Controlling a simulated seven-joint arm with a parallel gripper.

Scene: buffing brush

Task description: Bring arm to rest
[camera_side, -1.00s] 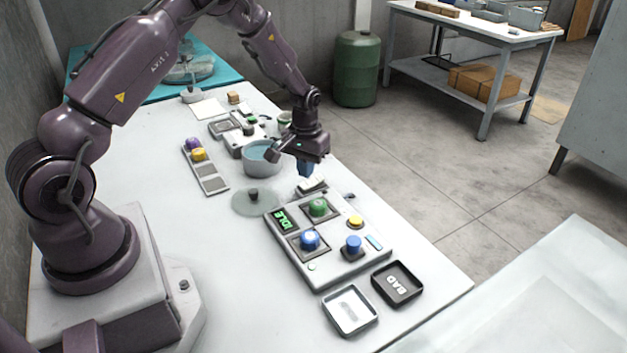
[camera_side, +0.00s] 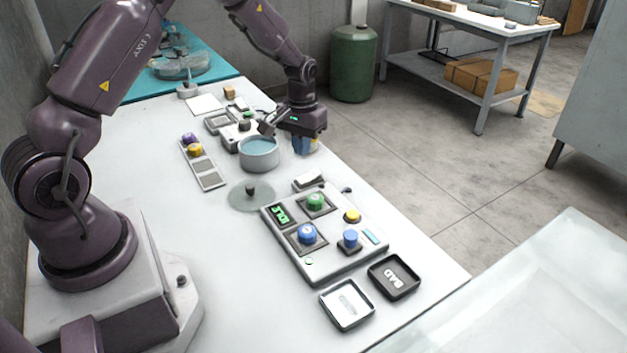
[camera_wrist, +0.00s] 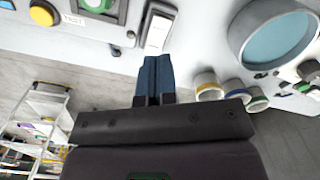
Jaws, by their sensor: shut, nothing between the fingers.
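My gripper (camera_side: 304,148) hangs at the far right edge of the white bench, to the right of the grey bowl of blue liquid (camera_side: 259,152). Its blue fingers, also in the wrist view (camera_wrist: 156,64), are pressed together with nothing between them. They point down and are clear of the bench as far as I can tell. In the wrist view a white rocker switch (camera_wrist: 158,33) shows just beyond the fingertips, and the bowl (camera_wrist: 282,40) is to the right. The arm reaches across the bench from its base at the left.
A control panel (camera_side: 333,262) with green, blue and yellow knobs stands nearer the camera, with a BAD tray (camera_side: 394,277) and a pale tray (camera_side: 347,304) before it. Small banded cups (camera_wrist: 208,87) stand near the fingers. A round glass disc (camera_side: 250,197) lies left of the switch.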

